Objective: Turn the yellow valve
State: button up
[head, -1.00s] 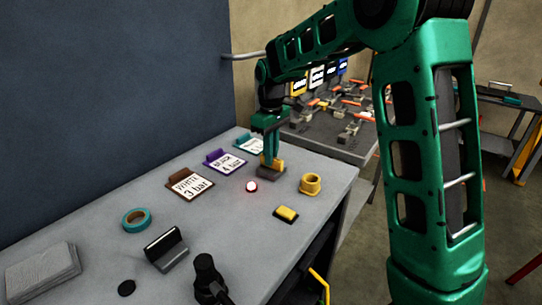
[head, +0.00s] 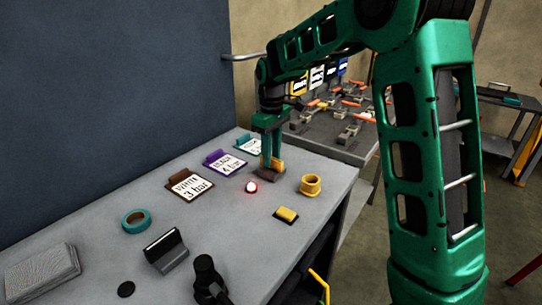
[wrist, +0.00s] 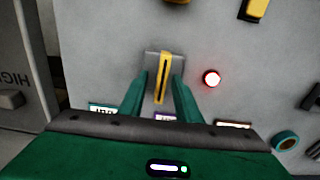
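The yellow valve (head: 278,165) stands on a small grey base near the far right part of the grey bench. In the wrist view its yellow handle (wrist: 163,72) is a narrow bar running up and down the picture over the grey base. My gripper (head: 270,166) points down at the valve. In the wrist view my gripper (wrist: 161,80) is open, with one green finger on each side of the handle. Gaps show between the fingers and the handle. In the head view the fingers partly hide the valve.
A glowing red-white light (head: 250,187) is close to the valve. A yellow ring (head: 311,185) and a yellow-topped block (head: 286,214) stand nearer the bench edge. Label cards, including a brown-topped one (head: 189,185), lie left. Teal tape (head: 136,220) lies further left.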

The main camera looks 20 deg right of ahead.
notch_tip(320, 180, up, 10)
jog(key=shift+r, duration=0.25)
dwell(0.5)
jog(key=s+d+f+m, duration=0.2)
jog(key=s+d+m, duration=0.5)
jog(key=s+d, duration=0.8)
jog(key=s+d+f+m, duration=0.1)
jog(key=s+f+m, duration=0.2)
jog(key=s, duration=0.9)
jog(key=s+d+f+m, duration=0.1)
jog(key=s+f+m, duration=0.2)
jog(key=s, duration=0.9)
notch_tip(320, 180, down, 2)
jog(key=shift+s+d+f+m, duration=0.2)
jog(key=shift+s+d+m, duration=0.1)
jog(key=shift+s+m, duration=0.1)
